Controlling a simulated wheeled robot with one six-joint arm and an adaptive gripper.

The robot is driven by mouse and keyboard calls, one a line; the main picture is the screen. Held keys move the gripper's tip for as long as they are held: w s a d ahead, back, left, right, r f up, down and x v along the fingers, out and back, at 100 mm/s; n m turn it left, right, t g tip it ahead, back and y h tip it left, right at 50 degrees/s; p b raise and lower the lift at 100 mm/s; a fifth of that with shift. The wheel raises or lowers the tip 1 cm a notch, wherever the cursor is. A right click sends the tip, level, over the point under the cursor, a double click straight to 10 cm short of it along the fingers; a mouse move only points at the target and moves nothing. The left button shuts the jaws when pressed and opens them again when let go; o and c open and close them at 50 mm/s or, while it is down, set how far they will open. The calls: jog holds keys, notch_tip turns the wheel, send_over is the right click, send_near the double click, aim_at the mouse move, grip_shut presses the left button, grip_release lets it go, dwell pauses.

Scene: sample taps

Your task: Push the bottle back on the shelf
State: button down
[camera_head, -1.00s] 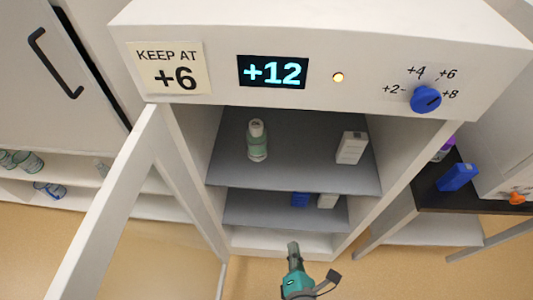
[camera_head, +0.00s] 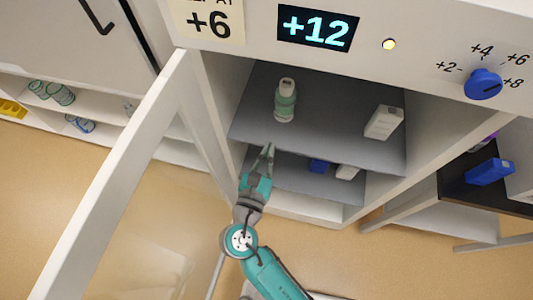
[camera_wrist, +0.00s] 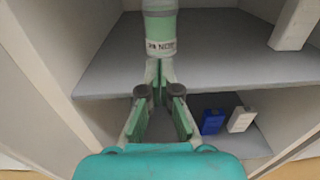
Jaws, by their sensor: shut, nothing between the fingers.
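The bottle (camera_head: 285,101), green with a white cap, stands upright on the left part of the upper grey shelf (camera_head: 330,122). In the wrist view the bottle (camera_wrist: 160,30) is straight ahead of my fingertips, and its top is cut off by the frame. My gripper (camera_head: 268,148) is shut and empty, at the front edge of the upper shelf. In the wrist view the shut fingertips (camera_wrist: 158,64) appear just below the bottle's base; I cannot tell whether they touch it.
A white box (camera_head: 384,122) stands on the same shelf at right. A blue box (camera_head: 319,166) and a white box (camera_head: 346,172) are on the lower shelf. The open cabinet door (camera_head: 115,165) stands left of my arm. The display (camera_head: 317,27) reads +12.

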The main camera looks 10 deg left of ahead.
aim_at(282, 112)
jog(key=w, duration=0.7)
jog(key=w+d, duration=0.1)
jog(key=w, duration=0.2)
jog(key=shift+w, duration=0.15)
jog(key=w, duration=0.9)
jog(key=w+d, duration=0.1)
jog(key=w, duration=0.4)
jog(key=shift+w+d, duration=0.1)
jog(key=shift+w, duration=0.15)
jog(key=shift+s, duration=0.15)
